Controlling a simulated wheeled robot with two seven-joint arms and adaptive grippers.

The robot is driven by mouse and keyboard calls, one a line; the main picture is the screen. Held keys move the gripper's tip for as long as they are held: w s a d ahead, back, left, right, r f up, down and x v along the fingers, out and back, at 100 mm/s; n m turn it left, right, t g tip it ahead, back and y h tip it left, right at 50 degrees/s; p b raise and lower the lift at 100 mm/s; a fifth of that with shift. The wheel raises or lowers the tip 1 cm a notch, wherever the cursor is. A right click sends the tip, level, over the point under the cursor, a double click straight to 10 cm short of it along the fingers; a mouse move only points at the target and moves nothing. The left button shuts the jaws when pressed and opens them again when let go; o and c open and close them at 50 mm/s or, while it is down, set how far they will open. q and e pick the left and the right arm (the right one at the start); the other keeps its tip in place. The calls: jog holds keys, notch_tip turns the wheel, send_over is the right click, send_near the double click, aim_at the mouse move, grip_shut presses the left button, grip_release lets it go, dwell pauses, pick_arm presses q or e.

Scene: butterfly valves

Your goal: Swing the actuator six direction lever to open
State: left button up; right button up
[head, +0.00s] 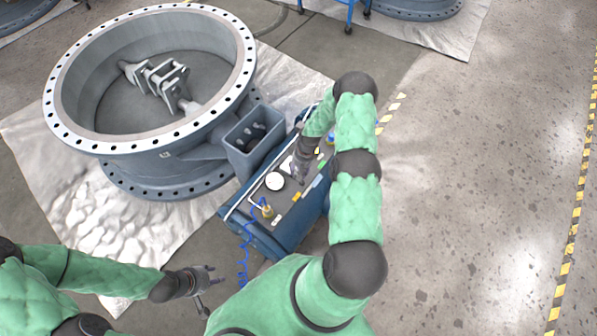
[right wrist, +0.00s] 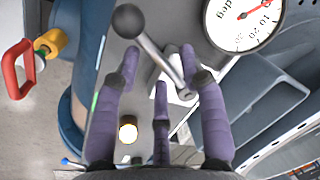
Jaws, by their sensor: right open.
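The direction lever (right wrist: 155,47) is a metal rod with a dark ball knob, seen close in the right wrist view. It slants from the knob at upper left down to a pale base. My right gripper (right wrist: 165,75) has its purple fingers spread, with the rod running between their tips; I cannot tell whether they touch it. In the head view my right gripper (head: 300,172) is over the blue actuator box (head: 285,225), and the lever is hard to make out there. My left gripper (head: 213,275) is low at left, apart from the box, fingers spread.
A round white gauge (head: 275,181) sits on the box top and shows large in the right wrist view (right wrist: 243,20). A large flanged grey valve (head: 150,165) stands left of the box. A red handle (right wrist: 14,70) shows at the wrist view's left. Floor at right is clear.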

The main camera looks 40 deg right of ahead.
jog(key=shift+f, duration=0.15)
grip_shut()
